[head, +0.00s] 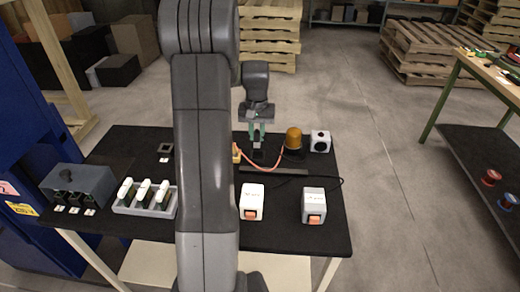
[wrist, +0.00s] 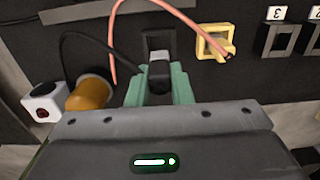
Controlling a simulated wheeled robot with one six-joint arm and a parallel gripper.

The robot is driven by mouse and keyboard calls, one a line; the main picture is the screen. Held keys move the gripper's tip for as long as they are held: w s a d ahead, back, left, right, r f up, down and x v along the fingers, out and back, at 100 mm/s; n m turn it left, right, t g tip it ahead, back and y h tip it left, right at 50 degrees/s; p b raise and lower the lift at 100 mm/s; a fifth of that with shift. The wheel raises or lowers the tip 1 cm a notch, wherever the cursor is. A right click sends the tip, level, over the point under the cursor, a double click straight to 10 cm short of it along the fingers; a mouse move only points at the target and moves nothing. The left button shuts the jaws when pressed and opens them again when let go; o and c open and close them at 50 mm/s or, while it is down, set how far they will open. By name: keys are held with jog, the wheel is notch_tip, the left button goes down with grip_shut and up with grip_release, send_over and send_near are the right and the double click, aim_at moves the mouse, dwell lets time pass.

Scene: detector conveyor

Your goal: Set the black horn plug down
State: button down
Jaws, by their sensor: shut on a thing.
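My gripper (head: 257,132) points down over the far middle of the black table. Its green fingers, also in the wrist view (wrist: 160,88), are shut on the black horn plug (wrist: 159,74). The plug shows small and dark below the fingertips in the head view (head: 258,154). A black cable runs from the plug's area toward the left in the wrist view. A black square frame (wrist: 158,38) lies right beyond the plug in that view. I cannot tell whether the plug touches the frame or the table.
A yellow frame (wrist: 214,42) with a red cable's end lies beside the black one. An orange beacon (head: 293,139) and a white box with a dark round face (head: 320,141) stand nearby. Two switch boxes (head: 252,202) (head: 314,205) stand at the front. My arm hides part of the table.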

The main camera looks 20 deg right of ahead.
aim_at(257, 147)
jog(key=shift+f, duration=2.7)
jog(key=shift+f, duration=0.2)
jog(key=c, duration=1.3)
grip_release()
jog(key=shift+r, duration=0.1)
notch_tip(257, 147, up, 12)
jog(key=shift+r, duration=0.15)
